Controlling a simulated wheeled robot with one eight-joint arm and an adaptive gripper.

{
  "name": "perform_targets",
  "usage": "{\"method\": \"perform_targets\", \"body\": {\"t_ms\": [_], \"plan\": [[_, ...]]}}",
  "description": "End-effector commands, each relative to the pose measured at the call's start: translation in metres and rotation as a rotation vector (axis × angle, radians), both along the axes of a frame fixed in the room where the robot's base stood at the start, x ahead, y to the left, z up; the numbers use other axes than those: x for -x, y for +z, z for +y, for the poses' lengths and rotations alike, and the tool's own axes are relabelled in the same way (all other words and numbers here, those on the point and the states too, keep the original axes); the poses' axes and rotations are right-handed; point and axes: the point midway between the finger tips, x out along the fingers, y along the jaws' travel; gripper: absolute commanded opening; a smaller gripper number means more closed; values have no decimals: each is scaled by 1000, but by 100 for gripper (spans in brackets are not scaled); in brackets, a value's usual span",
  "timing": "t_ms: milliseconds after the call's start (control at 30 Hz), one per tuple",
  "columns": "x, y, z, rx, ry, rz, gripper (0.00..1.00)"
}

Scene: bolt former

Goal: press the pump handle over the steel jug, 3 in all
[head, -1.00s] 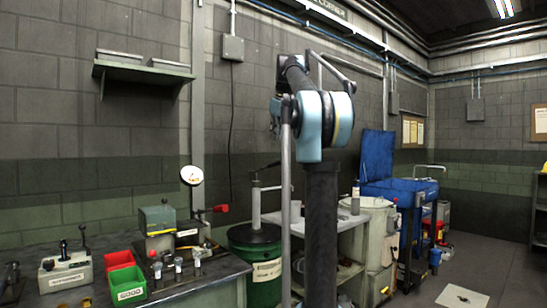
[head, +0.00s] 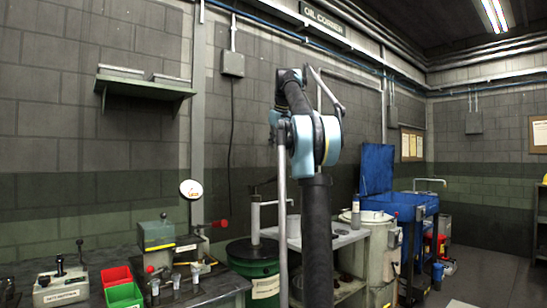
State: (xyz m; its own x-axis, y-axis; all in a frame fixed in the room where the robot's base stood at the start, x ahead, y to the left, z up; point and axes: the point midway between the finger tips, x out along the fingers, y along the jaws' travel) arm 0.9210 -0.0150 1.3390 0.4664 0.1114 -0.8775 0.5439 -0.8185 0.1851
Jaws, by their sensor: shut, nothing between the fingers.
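A hand pump (head: 255,216) with a pale upright cylinder stands on a green drum (head: 264,287) that bears a white label. Its dark handle (head: 262,184) shows at the top, close to my arm in the picture, and is partly hard to make out. I cannot pick out the steel jug; my arm covers the area just right of the drum. My arm rises through the middle of the head view, with a black link and a light-blue joint. My gripper does not show, so its place relative to the handle cannot be seen.
A bench at left holds a red bin (head: 116,276), a green bin (head: 124,296) and small metal parts. A grey shelf unit (head: 344,237) stands right of the drum, with a pale cylindrical machine and a blue cart (head: 412,208) beyond. Open floor lies at lower right.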

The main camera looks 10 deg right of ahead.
Motion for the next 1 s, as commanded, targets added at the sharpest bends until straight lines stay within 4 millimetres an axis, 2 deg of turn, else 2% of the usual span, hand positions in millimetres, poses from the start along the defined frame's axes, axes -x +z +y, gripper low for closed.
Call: {"method": "perform_targets", "body": {"t_ms": [533,800,1000], "plan": [[-42,-80,11,0,1,0,0],[-37,-108,0,0,-1,0,0],[-35,-116,-2,0,0,0,0]]}}
